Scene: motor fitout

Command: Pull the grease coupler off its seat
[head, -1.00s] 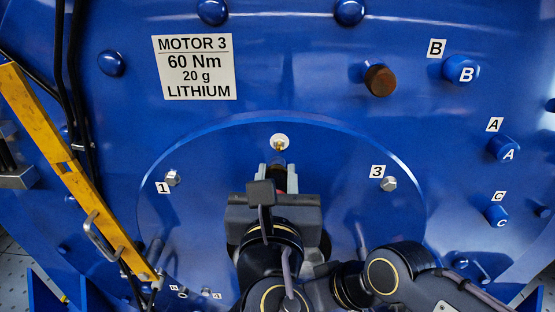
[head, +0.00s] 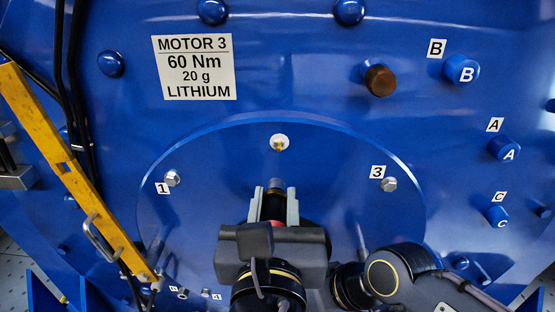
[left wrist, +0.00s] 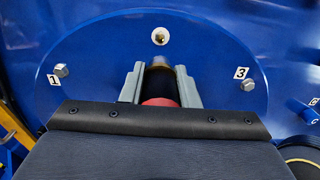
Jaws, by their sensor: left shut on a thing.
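My left gripper (head: 275,200) is shut on the grease coupler (head: 277,186), a dark cylinder with a metal tip and a red band. In the left wrist view the coupler (left wrist: 160,80) lies between the grey fingers of the gripper (left wrist: 160,88), its tip towards the motor. The brass fitting (head: 279,143) on its white round spot is bare on the blue cover, above the coupler tip. It also shows bare in the left wrist view (left wrist: 160,36). A gap shows between tip and fitting. The coupler's rear is hidden by the gripper body. My right gripper is not in view.
Bolts 1 (head: 173,178) and 3 (head: 389,184) flank the fitting. Blue caps B (head: 463,71), A (head: 503,148) and C (head: 497,216) and a brown plug (head: 380,80) stick out at right. A yellow bar (head: 75,175) and black cables run down the left.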

